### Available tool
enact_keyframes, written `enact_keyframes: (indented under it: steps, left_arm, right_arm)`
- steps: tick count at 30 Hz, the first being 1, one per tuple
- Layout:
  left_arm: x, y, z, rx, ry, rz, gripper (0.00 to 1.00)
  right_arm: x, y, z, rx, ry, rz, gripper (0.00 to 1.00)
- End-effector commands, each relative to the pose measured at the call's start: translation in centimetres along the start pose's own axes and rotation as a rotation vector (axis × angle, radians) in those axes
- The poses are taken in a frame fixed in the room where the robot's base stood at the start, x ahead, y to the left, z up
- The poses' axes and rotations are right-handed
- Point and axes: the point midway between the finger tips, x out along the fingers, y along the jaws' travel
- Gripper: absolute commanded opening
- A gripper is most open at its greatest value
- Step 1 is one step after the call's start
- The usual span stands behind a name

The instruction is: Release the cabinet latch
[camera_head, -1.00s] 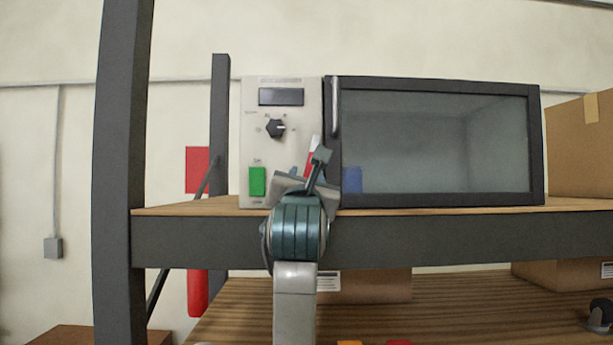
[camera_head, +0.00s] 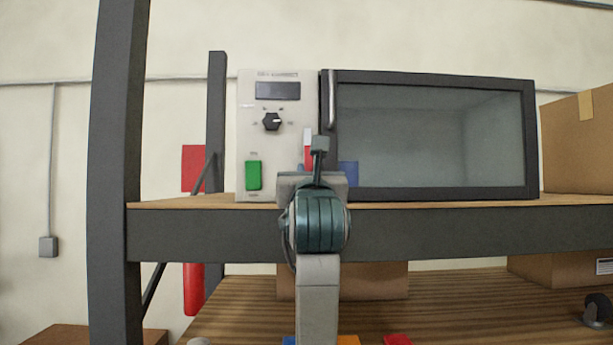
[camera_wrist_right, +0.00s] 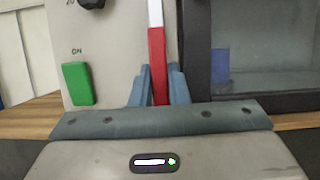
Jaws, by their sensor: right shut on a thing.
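The cabinet (camera_head: 429,193) has a light control panel (camera_head: 248,133) on its left and a dark-framed glass door that looks closed. A red and white latch lever (camera_head: 308,152) stands upright beside the door's left edge. In the wrist view the lever (camera_wrist_right: 157,55) rises between the two blue fingers of my right gripper (camera_wrist_right: 159,85), which is shut on its red lower part. In the head view my right wrist hides the fingers and the lever's lower end. My left gripper is not in view.
The panel has a green button (camera_head: 254,175) and a black knob (camera_head: 272,121). A vertical door handle (camera_head: 332,100) is just right of the lever. The cabinet stands on a shelf (camera_head: 170,204) with a dark upright (camera_head: 112,150) at left. A cardboard box (camera_head: 575,150) is at right.

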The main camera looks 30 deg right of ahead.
Motion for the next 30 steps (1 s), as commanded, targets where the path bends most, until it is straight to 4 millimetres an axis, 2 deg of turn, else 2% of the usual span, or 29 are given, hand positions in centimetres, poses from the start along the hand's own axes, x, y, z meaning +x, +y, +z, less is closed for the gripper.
enact_keyframes:
  steps: [4, 5, 8, 16, 19, 23, 30]
  left_arm:
    - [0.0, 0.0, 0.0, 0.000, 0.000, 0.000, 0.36]
    - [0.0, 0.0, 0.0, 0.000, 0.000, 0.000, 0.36]
    - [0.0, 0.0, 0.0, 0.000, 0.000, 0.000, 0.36]
    - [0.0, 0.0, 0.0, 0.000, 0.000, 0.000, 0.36]
    - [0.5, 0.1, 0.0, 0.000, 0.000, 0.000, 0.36]
    - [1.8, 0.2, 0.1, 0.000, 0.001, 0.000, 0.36]
    - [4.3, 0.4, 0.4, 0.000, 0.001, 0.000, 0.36]
  right_arm:
    - [0.0, 0.0, 0.1, -0.001, -0.001, 0.000, 0.00]
    - [0.0, 0.0, 0.1, 0.000, -0.001, 0.000, 0.18]
    - [0.0, 0.0, 0.1, 0.000, -0.001, -0.001, 0.36]
    - [-0.1, 0.0, 0.0, 0.001, 0.000, 0.000, 0.36]
    - [-0.7, 0.1, -0.1, 0.003, -0.001, 0.000, 0.36]
    - [-2.8, 0.1, -0.3, 0.006, -0.003, 0.002, 0.36]
    - [-7.8, 0.1, -0.4, 0.006, -0.003, 0.002, 0.36]
